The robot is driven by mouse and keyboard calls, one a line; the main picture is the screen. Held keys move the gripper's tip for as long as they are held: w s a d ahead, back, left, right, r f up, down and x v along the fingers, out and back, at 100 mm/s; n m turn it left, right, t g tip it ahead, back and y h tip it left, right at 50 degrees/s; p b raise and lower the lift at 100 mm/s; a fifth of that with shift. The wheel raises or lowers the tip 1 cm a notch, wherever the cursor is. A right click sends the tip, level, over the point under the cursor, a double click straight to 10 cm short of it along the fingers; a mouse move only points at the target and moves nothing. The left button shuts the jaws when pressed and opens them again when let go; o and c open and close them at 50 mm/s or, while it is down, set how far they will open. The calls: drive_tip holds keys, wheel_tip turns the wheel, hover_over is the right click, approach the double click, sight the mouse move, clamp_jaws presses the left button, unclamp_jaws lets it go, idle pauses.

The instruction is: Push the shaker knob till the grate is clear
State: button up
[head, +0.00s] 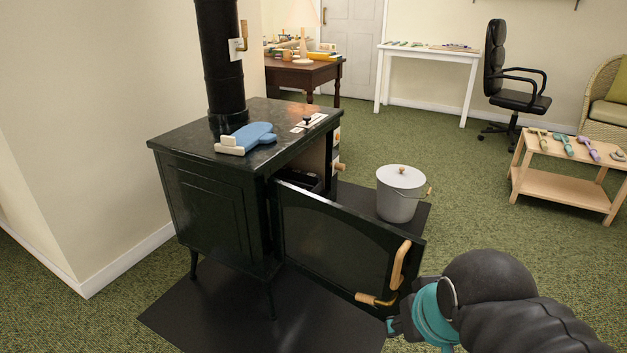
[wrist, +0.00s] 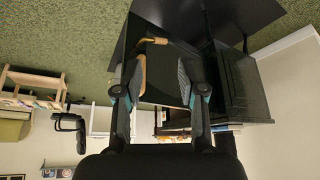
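The black stove (head: 215,190) stands at the left with its front door (head: 335,240) swung open. The door has a wooden handle (head: 399,265) and a brass-and-wood latch (head: 372,299). A small wooden knob (head: 341,167) sticks out at the stove's right side, behind the door; I cannot tell for sure that it is the shaker knob. The grate is not clearly visible inside the dark opening (head: 300,182). My gripper (wrist: 160,85) is open and empty, its fingers wide apart. In the head view my gripper (head: 393,327) is just right of the door's lower outer corner, partly hidden by my wrist.
A grey lidded bucket (head: 397,198) stands on the dark floor mat (head: 220,315) behind the door. A blue mitt (head: 250,137) lies on the stove top. A low wooden table (head: 560,182) with tools stands at the right. Green carpet between is clear.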

idle(0.3)
clamp_jaws()
idle(1.2)
